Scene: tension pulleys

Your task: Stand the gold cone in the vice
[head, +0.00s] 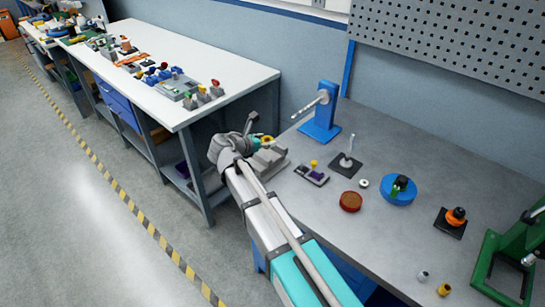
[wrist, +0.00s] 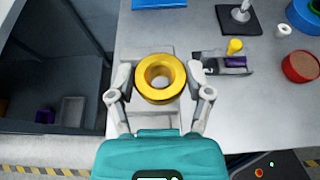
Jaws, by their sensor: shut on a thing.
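The gold cone (wrist: 142,89) shows in the wrist view as a thick gold ring with a round opening, its axis roughly toward the camera. My gripper (wrist: 160,82) is shut on it, one finger on each side. In the head view the gold cone (head: 267,139) shows as a small piece at my gripper (head: 258,141), partly hidden by my wrist. The grey vice (head: 270,160) is at the left end of the grey bench. In the wrist view the vice (wrist: 160,118) lies behind the cone. I cannot tell whether the cone touches it.
A device with a yellow knob and purple part (head: 312,173) stands right of the vice. Beyond are a blue stand (head: 322,122), an upright peg on a black plate (head: 346,163), a brown-red disc (head: 350,201) and a blue disc (head: 398,192).

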